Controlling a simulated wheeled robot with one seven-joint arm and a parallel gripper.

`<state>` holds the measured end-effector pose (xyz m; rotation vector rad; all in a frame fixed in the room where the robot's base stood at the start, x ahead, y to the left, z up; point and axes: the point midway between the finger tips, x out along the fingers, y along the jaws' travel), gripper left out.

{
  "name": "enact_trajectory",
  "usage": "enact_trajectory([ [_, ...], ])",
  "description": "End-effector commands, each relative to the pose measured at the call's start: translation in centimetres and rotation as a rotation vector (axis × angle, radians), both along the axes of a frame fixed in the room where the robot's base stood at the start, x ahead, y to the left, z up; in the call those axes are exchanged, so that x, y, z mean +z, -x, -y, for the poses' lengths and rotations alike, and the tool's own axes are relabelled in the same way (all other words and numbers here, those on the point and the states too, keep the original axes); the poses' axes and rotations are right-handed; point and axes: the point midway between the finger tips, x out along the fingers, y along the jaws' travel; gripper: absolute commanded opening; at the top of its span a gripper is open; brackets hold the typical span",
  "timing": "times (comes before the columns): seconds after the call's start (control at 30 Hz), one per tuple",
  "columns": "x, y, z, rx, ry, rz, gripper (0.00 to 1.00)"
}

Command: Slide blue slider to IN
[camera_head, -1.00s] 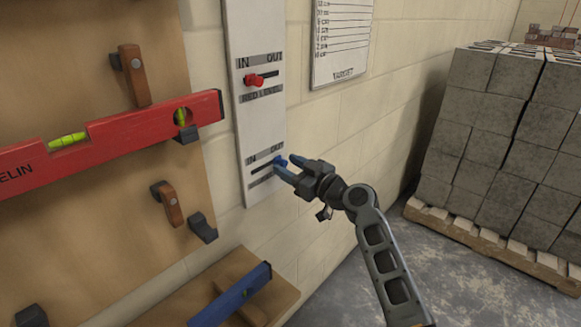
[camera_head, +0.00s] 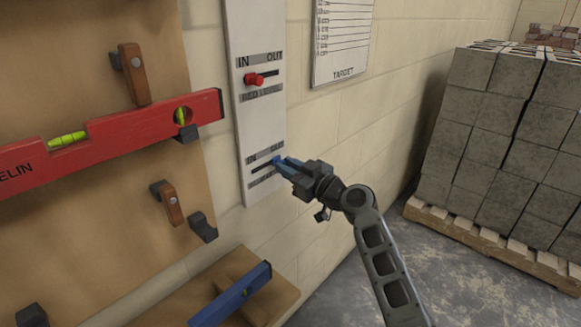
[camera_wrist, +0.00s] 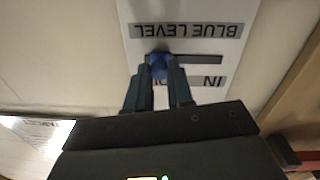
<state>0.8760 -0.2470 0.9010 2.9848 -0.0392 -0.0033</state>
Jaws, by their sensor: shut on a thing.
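The blue slider (camera_head: 276,160) sits in the lower slot of the white wall panel (camera_head: 265,205). It is toward the OUT side. In the wrist view, which is upside down, the blue slider (camera_wrist: 159,64) is at the left end of the dark slot, and the empty slot (camera_wrist: 200,60) runs right on the side of the IN label (camera_wrist: 212,82). My gripper (camera_head: 280,161) is shut on the blue slider, its two blue-grey fingers on either side of it. The fingers hide most of the OUT label.
A red slider (camera_head: 254,79) sits in the upper slot of the panel. A red spirit level (camera_head: 110,133) hangs on the wooden board at left. A blue level (camera_head: 230,297) rests on a low wooden shelf. Grey blocks (camera_head: 500,130) are stacked on a pallet at right.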

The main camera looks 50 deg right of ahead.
Motion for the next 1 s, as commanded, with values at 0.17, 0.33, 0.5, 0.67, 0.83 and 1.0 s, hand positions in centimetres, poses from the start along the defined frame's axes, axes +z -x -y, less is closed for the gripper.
enact_trajectory([
  [0.17,-0.3,0.1,-4.2,0.008,0.001,-0.003,0.00],
  [0.33,-0.2,0.2,-6.5,0.006,0.000,-0.003,0.00],
  [0.5,-0.1,0.2,-6.9,0.005,0.000,-0.002,0.00],
  [0.67,-0.1,0.2,-7.0,0.008,-0.001,-0.002,0.00],
  [0.83,-0.1,0.2,-6.9,0.008,-0.001,-0.002,0.38],
  [1.0,-0.1,0.2,-6.8,0.005,0.000,-0.001,0.48],
])
